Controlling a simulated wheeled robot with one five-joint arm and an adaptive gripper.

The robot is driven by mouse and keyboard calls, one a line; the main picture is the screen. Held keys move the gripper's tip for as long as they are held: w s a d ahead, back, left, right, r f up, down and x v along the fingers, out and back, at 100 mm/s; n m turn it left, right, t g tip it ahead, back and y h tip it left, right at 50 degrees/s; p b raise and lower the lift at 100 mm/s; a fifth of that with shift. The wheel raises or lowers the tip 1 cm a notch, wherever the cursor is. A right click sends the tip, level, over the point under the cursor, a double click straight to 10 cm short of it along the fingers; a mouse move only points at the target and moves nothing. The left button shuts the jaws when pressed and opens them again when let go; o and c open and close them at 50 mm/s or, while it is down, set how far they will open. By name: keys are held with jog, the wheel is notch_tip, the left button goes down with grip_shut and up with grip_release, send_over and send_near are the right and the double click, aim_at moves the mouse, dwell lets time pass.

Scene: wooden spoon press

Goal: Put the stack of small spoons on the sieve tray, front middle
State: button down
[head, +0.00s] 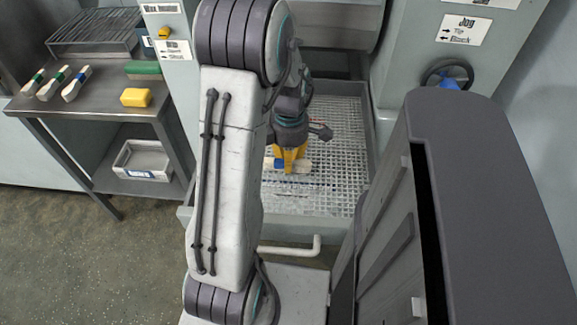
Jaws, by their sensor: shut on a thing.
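My gripper (289,158), with yellow fingers, is shut on a small pale stack of spoons (302,167). A blue patch shows at the left of the stack, and the fingers hide its middle. The sieve tray (335,190) is the pale mesh floor in the bay of the machine. My gripper and the stack are over the middle of the mesh, towards its front half. I cannot tell whether the stack touches the mesh. My arm hides the tray's left part.
At left, a metal table (100,88) bears several banded stacks (76,84), a yellow block (136,97), a green block (143,68) and a wire rack (95,38). A white bin (143,160) stands below. A handle (290,250) juts out in front of the tray.

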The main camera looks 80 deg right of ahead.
jog(key=shift+f, duration=1.45)
jog(key=shift+f, duration=0.1)
jog(key=c, duration=1.2)
grip_release()
jog(key=r, duration=0.4)
jog(key=r+p, duration=0.1)
jog(key=r, duration=0.7)
jog(key=shift+d+r+p, duration=0.1)
jog(key=shift+d+p, duration=0.2)
jog(key=shift+p, duration=0.05)
